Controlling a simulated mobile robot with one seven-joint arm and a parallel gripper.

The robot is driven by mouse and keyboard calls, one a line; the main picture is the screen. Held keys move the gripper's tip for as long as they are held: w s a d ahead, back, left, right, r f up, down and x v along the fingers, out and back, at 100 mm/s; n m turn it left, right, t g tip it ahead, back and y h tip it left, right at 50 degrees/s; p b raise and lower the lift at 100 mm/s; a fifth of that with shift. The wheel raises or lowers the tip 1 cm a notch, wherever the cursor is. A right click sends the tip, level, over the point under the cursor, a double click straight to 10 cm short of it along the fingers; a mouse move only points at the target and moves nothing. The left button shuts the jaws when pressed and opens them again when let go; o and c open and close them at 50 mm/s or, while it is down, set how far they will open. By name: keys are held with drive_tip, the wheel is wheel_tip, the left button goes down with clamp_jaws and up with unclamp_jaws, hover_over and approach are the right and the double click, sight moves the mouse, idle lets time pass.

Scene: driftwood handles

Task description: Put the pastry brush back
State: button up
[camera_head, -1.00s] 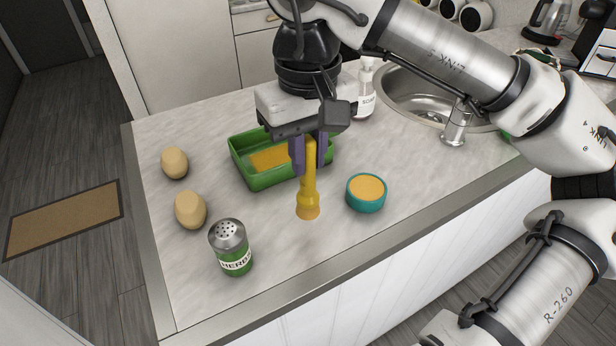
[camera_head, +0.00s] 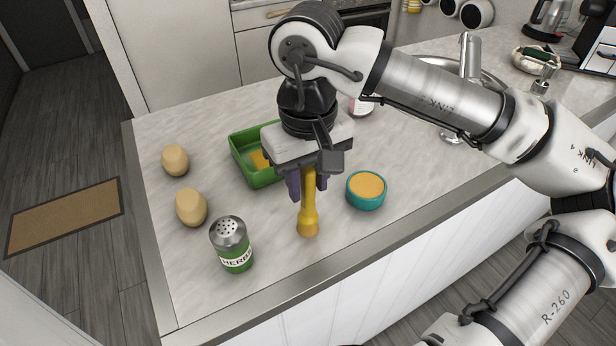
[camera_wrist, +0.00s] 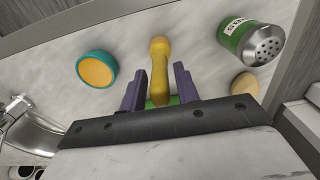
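The pastry brush (camera_head: 308,212) is a yellow handle with an orange-yellow, wider end. It hangs roughly upright below my gripper (camera_head: 307,187), between the two purple fingers. It moves along with the gripper, which is shut on it. In the wrist view the brush (camera_wrist: 160,68) passes between the fingers of my gripper (camera_wrist: 160,90). I cannot tell whether its lower end touches the counter. A green tray (camera_head: 238,152) with an orange patch inside lies behind and left of the gripper, which partly hides it.
A teal bowl (camera_head: 366,203) with orange contents stands close right of the brush. A green herbs shaker (camera_head: 236,258) and two egg-shaped objects (camera_head: 175,160) (camera_head: 191,207) stand left. A sink (camera_head: 440,120) lies back right. The counter's front edge is near the brush.

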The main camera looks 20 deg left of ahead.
drive_tip(key=shift+o, duration=0.6)
drive_tip(key=shift+r, duration=0.25)
wheel_tip(320, 180, up, 11)
drive_tip(key=shift+f+b, duration=0.15)
drive_tip(key=shift+b, duration=0.5)
drive_tip(key=shift+r, duration=0.6)
